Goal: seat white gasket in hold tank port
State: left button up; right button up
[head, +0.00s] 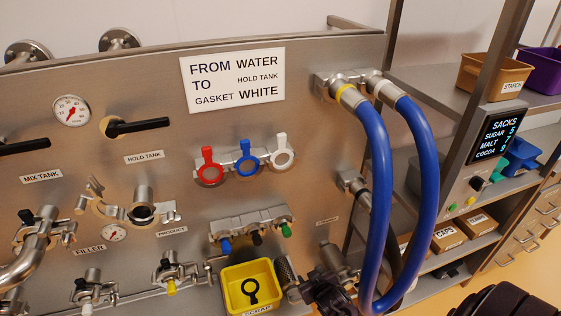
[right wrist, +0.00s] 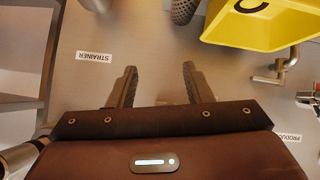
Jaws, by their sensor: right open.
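The white gasket (head: 283,158) is a ring with a tab, at the right end of a small rack on the steel panel, beside the blue gasket (head: 249,161) and red gasket (head: 209,173). The HOLD TANK label (head: 143,157) sits under a black valve handle (head: 140,127). Below it an open pipe stub (head: 142,207) has a clamp around it; I cannot tell for sure that this is the hold tank port. My right gripper (right wrist: 158,82) is open and empty in the right wrist view, below the yellow bin and away from the gaskets. My left gripper is not in view.
The yellow scrap bin (head: 233,274) holds a black ring. A sign (head: 234,79) reads from water to hold tank, gasket white. Shelves with bins (head: 494,77) stand at right.

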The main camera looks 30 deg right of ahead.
jog(key=w+r+m+t+p, duration=0.15)
jog(key=w+r, duration=0.25)
jog(key=r, duration=0.6)
jog(key=w+r+n+t, duration=0.15)
jog(key=w+r, duration=0.25)
jog(key=r, duration=0.6)
jog(key=m+t+h+p, duration=0.1)
jog(key=m+t+p, duration=0.1)
jog(key=t, duration=0.2)
send_near(282, 139)
jog(key=b+x, duration=0.2)
jog(key=x, duration=0.7)
jog(key=shift+w+d+f+b, duration=0.1)
jog(key=shift+b, duration=0.2)
jog(key=shift+x, duration=0.85)
jog(key=shift+c, duration=0.4)
jog(key=c, duration=0.7)
